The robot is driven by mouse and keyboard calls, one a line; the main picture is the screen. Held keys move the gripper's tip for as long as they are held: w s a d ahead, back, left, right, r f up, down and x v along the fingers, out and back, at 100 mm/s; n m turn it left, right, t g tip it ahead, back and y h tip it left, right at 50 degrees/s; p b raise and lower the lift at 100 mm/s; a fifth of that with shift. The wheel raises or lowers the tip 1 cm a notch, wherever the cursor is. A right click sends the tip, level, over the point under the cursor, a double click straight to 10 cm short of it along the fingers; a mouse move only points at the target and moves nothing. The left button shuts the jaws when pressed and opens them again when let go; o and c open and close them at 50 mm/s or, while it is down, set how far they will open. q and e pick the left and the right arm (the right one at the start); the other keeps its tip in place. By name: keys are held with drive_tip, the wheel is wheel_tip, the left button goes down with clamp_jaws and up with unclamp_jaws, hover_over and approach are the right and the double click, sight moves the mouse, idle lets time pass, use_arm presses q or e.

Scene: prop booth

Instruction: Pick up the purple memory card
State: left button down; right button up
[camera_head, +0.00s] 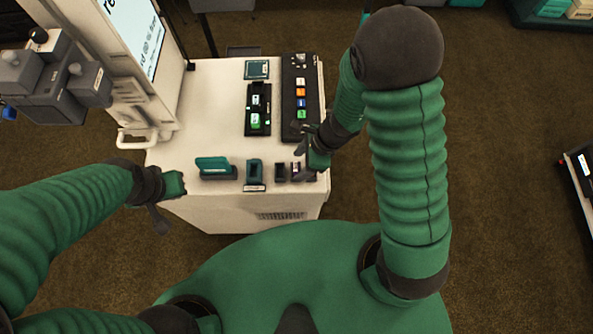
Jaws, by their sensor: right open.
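A small dark item with a purple tint, which looks like the purple memory card (296,167), stands near the front right of the white cabinet top. My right gripper (302,146) is open, right above and beside it, and partly covers that spot. I cannot tell whether its fingers touch the card. My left gripper (168,190) hangs at the cabinet's front left edge, away from the card. Its fingers are too small and dark to read.
The white cabinet top (205,100) also holds a teal holder (215,167), a green slotted block (254,171), a small dark block (280,172), a black device with a green button (258,110), a black strip with coloured buttons (299,85) and a teal square (257,69). A screen panel stands at left.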

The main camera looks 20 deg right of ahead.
drive_tip(key=shift+a+f, duration=0.25)
drive_tip(key=shift+f, duration=0.4)
drive_tip(key=shift+w+a+f, duration=0.1)
drive_tip(key=shift+w+a, duration=0.2)
drive_tip(key=shift+c, duration=0.3)
drive_tip(key=shift+s, duration=0.15)
drive_tip(key=c, duration=0.7)
use_arm(q)
drive_tip(key=shift+a+f, duration=0.2)
drive_tip(key=shift+f, duration=0.15)
use_arm(e)
drive_tip(key=shift+d, duration=0.15)
clamp_jaws()
use_arm(q)
drive_tip(key=shift+r, duration=0.1)
